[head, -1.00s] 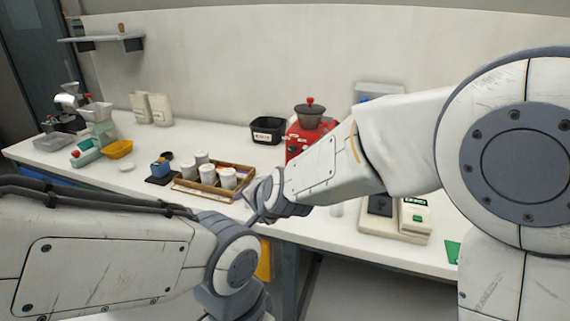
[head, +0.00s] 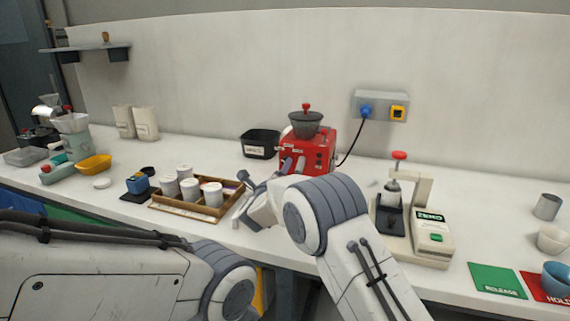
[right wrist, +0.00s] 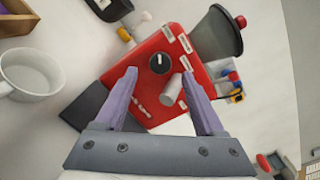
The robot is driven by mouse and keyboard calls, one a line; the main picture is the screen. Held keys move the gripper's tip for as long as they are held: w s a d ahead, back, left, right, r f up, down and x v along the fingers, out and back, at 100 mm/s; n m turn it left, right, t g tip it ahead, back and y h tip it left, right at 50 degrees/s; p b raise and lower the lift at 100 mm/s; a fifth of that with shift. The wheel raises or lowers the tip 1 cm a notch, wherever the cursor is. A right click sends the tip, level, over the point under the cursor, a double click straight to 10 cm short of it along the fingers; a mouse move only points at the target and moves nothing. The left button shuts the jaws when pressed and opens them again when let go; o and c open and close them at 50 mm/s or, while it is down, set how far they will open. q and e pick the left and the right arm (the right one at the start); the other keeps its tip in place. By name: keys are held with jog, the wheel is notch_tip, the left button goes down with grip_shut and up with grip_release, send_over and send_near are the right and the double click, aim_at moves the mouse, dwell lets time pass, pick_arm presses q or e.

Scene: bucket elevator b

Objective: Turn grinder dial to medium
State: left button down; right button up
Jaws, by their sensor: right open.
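The red grinder (head: 318,157), with a dark hopper (head: 306,124) on top, stands against the back of the counter; its lower front is partly hidden by my right arm. In the right wrist view the grinder's red face (right wrist: 185,66) appears tilted. Its round black dial (right wrist: 159,63) has a white mark, with small white labels around it too small to read. A grey cylinder (right wrist: 171,91) sticks out beside the dial. My right gripper (right wrist: 161,72) is open, its purple fingers on either side of the dial in that view, apparently short of it. My left gripper is out of view.
A wooden tray (head: 172,211) with several white canisters lies left of my right gripper. A black bin (head: 260,145) stands beside the grinder. A press-like machine (head: 433,235) stands to the right. A white cup (right wrist: 28,76) is near the right wrist.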

jog(key=shift+p+x, duration=0.3)
jog(key=shift+x, duration=1.75)
jog(key=shift+s, duration=0.1)
grip_shut()
